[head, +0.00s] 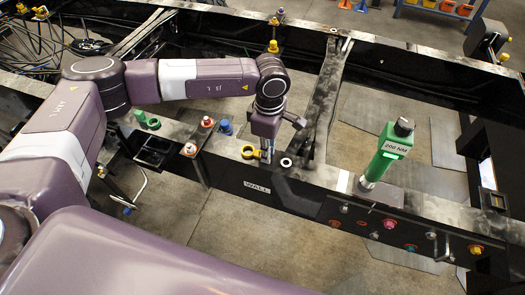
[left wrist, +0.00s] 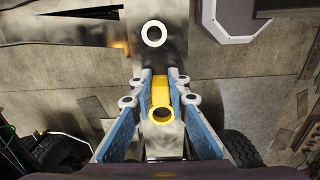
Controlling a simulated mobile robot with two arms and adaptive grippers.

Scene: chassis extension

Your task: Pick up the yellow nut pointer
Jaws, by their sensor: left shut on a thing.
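The yellow nut pointer (head: 249,152) shows at the tip of my left gripper (head: 266,153), over the black chassis rail (head: 225,146) in the head view. In the left wrist view the yellow nut pointer (left wrist: 161,92) lies between the two blue-grey fingers of my left gripper (left wrist: 160,84), with its ring end towards the camera. The gripper is shut on it. In the head view the fingers partly hide it, and I cannot tell whether it still touches the rail. My right gripper is not in view.
A green tool marked 200 NM (head: 384,152) stands on the rail at the right. A blue part (head: 225,127), a red-topped nut (head: 207,122) and a green ring part (head: 152,124) sit left of the gripper. A dark cross member (head: 324,95) rises behind it.

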